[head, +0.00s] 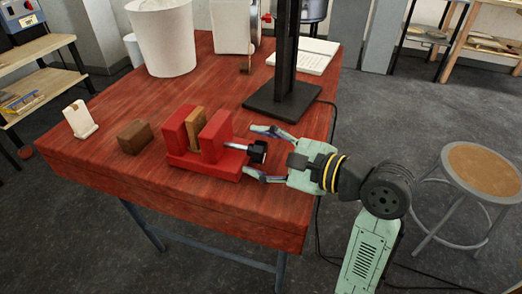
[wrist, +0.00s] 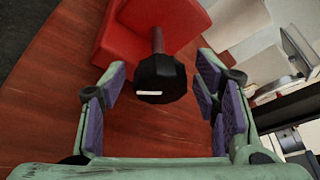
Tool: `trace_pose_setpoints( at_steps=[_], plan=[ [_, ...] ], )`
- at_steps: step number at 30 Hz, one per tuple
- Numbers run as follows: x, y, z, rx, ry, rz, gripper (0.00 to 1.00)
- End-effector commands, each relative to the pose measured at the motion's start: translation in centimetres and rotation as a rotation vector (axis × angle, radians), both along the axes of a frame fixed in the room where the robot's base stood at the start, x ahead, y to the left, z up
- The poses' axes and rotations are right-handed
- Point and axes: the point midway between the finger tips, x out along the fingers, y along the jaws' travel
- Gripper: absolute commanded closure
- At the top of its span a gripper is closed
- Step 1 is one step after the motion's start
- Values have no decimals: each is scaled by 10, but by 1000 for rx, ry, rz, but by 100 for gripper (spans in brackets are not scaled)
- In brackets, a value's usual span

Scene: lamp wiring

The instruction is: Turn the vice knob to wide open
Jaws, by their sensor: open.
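The red vice (head: 206,152) stands near the front edge of the red table, with a brown wooden piece (head: 194,130) between its two upright jaws. Its black knob (head: 257,151) sits on a metal screw at the vice's right side. My gripper (head: 258,154) comes from the right and is open, with one finger on each side of the knob. In the wrist view the black knob (wrist: 160,78) with a white mark lies between and a little beyond the finger pads (wrist: 160,90), with gaps on both sides. The red vice body (wrist: 140,28) is behind it.
A black post on a square base (head: 283,101) stands just behind my gripper. A brown block (head: 135,137) and a white holder (head: 79,119) are left of the vice. A white bucket (head: 160,40) and an open book (head: 304,55) are farther back. A stool (head: 484,170) stands at the right.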

Motion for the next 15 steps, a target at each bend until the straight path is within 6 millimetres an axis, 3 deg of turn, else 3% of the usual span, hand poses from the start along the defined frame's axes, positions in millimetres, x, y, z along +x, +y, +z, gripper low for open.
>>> trace_pose_setpoints(
  at_steps=[8, 15],
  plan=[
    [-8, -12, 4, 0, -1, -3, 44],
    [-36, -52, 16, 0, -1, -5, 44]
  ],
)
